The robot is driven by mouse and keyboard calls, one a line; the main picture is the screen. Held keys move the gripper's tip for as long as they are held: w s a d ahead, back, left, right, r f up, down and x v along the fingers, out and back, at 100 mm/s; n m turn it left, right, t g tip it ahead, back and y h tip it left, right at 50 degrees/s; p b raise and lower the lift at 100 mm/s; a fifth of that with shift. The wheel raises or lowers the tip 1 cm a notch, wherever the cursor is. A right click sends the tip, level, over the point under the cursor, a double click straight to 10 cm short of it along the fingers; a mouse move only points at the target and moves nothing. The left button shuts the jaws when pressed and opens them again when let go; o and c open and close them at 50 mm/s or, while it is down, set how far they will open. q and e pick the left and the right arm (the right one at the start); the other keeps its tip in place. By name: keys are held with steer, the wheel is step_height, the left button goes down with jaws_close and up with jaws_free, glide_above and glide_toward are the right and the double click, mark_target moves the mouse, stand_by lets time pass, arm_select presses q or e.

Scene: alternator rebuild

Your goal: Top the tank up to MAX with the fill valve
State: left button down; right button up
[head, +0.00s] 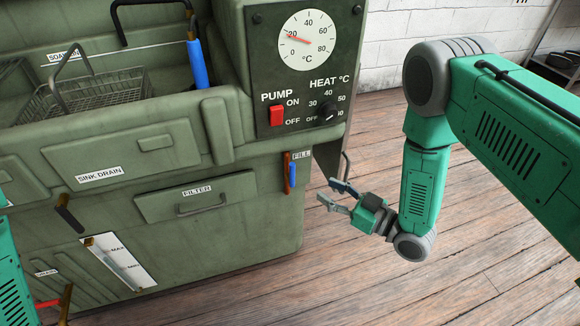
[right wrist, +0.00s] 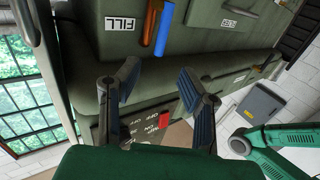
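The fill valve's blue handle (head: 293,176) hangs beside an orange-brown pipe below the FILL label (head: 302,155), on the right end of the green washer's front. My right gripper (head: 328,190) is open and empty, to the right of the handle and apart from it. In the right wrist view the blue handle (right wrist: 164,30) shows beyond the gap between my two spread fingers (right wrist: 160,72). The tank's level gauge (head: 120,262) is a tilted white strip low on the front with a MAX mark. Its liquid level is too small to read. My left gripper is out of view.
The green washer (head: 225,265) has a filter drawer (head: 197,197), a sink drain panel (head: 98,176) and a wire basket (head: 95,98). A red pump switch (head: 277,115) and heat knob (head: 328,109) sit above the valve. The wooden floor (head: 340,285) on the right is clear.

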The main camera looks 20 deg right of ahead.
mark_target(294, 173)
steer(key=b+x, duration=0.2)
steer(key=x, duration=0.8)
steer(key=shift+a, duration=0.15)
steer(key=shift+w+a+b, duration=0.2)
steer(key=shift+w+b, duration=0.15)
steer(key=shift+w, duration=0.15)
jaws_close()
